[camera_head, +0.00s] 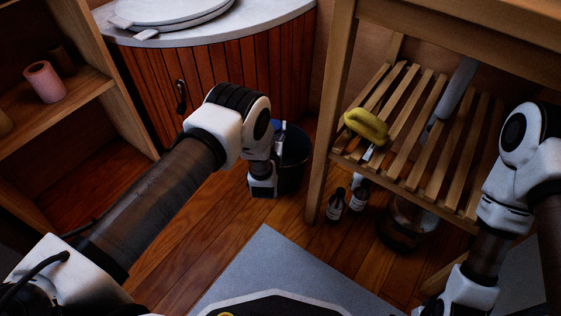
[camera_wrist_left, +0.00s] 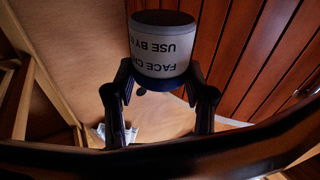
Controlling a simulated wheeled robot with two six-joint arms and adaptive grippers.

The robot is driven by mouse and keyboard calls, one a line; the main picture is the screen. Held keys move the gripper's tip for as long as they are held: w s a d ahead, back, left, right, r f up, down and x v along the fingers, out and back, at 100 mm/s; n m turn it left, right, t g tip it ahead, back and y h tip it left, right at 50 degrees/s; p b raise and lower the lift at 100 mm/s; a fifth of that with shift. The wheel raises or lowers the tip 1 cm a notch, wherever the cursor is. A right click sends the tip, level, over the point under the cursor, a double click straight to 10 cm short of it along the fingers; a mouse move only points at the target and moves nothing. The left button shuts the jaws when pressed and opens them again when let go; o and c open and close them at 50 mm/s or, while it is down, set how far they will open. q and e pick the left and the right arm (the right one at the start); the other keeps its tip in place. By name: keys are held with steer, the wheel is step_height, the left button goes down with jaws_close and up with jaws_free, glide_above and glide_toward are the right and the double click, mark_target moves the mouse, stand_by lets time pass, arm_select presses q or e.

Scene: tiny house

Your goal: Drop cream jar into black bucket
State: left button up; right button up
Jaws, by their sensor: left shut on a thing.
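The cream jar (camera_wrist_left: 164,48) is a small cylinder with a pale label that reads upside down in the left wrist view, including "FACE CR" and "USE BY". My left gripper (camera_wrist_left: 160,78) is shut on it, with one finger on each side. The black bucket (camera_head: 293,160) stands on the wood floor between the curved cabinet and the slatted shelf. In the head view my left wrist is at the bucket's left side and hides part of it. The left fingertips and the jar cannot be made out there. My right arm is at the right edge; its gripper is not visible.
The slatted shelf (camera_head: 415,125) holds a yellow object (camera_head: 366,126). Dark bottles (camera_head: 336,204) and a glass jar (camera_head: 408,222) stand below it. The curved cabinet (camera_head: 150,75) is behind. An open shelf unit with a pink cup (camera_head: 44,82) is left.

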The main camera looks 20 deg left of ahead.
arm_select(q)
step_height(320, 180, down, 6)
steer(key=b, duration=0.4)
steer(key=shift+r, duration=0.1)
steer(key=shift+r, duration=0.1)
steer(key=o, duration=1.4)
steer(key=shift+s, duration=0.1)
steer(key=s, duration=0.4)
steer(key=s+d, duration=0.1)
steer(key=s, duration=0.3)
steer(key=s+d, duration=0.1)
steer(key=s, duration=0.2)
steer(key=shift+s, duration=0.4)
steer(key=shift+d, duration=0.1)
